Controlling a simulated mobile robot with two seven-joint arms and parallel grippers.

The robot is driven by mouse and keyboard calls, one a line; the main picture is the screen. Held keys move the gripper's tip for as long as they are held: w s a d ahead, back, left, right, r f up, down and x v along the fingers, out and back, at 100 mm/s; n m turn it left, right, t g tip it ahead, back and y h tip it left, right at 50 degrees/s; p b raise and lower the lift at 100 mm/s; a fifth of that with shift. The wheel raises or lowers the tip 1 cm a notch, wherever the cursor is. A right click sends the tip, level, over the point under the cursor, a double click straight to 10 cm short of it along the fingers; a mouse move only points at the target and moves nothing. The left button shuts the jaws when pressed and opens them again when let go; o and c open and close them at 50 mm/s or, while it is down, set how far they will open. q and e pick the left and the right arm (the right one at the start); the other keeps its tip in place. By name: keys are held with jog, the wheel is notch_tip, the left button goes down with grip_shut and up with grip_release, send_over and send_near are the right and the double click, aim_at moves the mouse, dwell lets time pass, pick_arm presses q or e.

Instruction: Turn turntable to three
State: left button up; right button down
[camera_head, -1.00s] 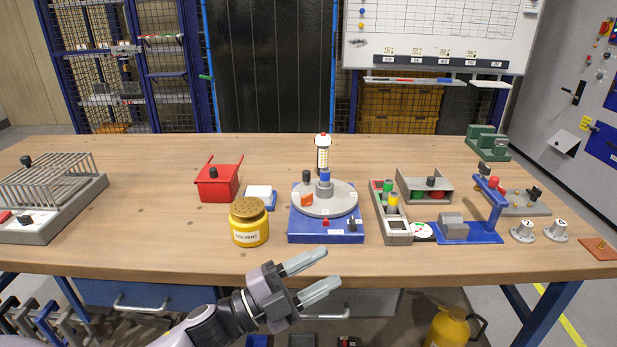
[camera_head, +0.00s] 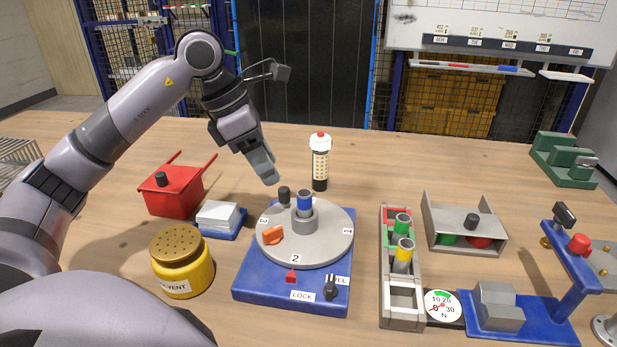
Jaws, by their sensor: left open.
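The round grey turntable (camera_head: 325,250) sits on a blue base (camera_head: 257,284). It bears labels 3 at its left, 2 at the front and 1 at the right. A red pointer (camera_head: 291,276) on the base stands by the 2. A black knob (camera_head: 284,194) rises from the disc's back left edge. A blue cylinder (camera_head: 304,203) stands in the central hub, and an orange piece (camera_head: 271,235) lies on the left of the disc. A black lock knob (camera_head: 330,287) is at the base's front right. My left gripper (camera_head: 267,176) is open, just above and behind the black knob, apparently not touching it.
At the left are a red box (camera_head: 173,192), a white stack on a blue tray (camera_head: 219,217) and a yellow solvent jar (camera_head: 181,262). A grey rack (camera_head: 402,314) with coloured cylinders stands at the right.

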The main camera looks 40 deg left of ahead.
aim_at(284, 188)
pick_arm(q)
jog(key=shift+w+f, duration=0.3)
jog(key=shift+w, duration=0.15)
jog(key=shift+b+x, duration=0.3)
jog(key=shift+x, duration=2.85)
jog(key=shift+s, duration=0.1)
grip_shut()
